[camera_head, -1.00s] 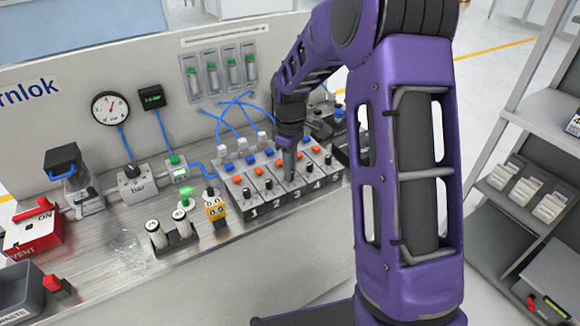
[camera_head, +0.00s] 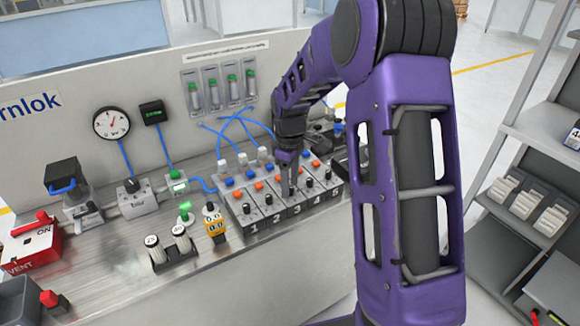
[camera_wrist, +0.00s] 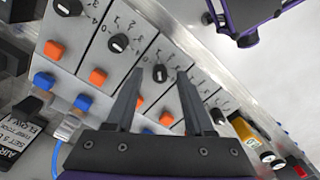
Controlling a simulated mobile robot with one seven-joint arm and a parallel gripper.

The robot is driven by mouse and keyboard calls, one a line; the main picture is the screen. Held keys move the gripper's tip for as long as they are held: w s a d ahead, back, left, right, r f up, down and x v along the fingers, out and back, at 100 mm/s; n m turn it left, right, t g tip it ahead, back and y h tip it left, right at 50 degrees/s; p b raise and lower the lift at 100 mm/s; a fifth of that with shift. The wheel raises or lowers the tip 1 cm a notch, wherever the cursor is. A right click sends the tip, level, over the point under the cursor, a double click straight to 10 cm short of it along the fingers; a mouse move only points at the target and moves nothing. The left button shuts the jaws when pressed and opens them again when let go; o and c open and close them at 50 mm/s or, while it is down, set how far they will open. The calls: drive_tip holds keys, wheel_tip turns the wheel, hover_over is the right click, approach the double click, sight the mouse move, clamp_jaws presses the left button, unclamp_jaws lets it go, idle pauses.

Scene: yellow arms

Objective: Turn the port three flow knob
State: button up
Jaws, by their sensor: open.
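The port three flow knob (camera_wrist: 160,73) is small and black with a white mark, on a grey panel with printed numbers around it. In the wrist view it lies between the open fingers of my gripper (camera_wrist: 158,84), just beyond their tips as seen there. I cannot tell whether the fingers touch it. In the head view my gripper (camera_head: 289,193) points down over the third numbered module, and its fingers largely hide that knob.
Similar black knobs stand close by on the neighbouring modules, one (camera_wrist: 118,43) to the left and another (camera_wrist: 215,115) to the right in the wrist view. Orange buttons (camera_wrist: 97,76) and blue buttons (camera_wrist: 83,102) line the panel. A yellow device (camera_head: 214,222) stands beside module one.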

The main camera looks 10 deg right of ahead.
wheel_tip(320, 180, up, 17)
drive_tip(key=p, duration=0.1)
idle(0.4)
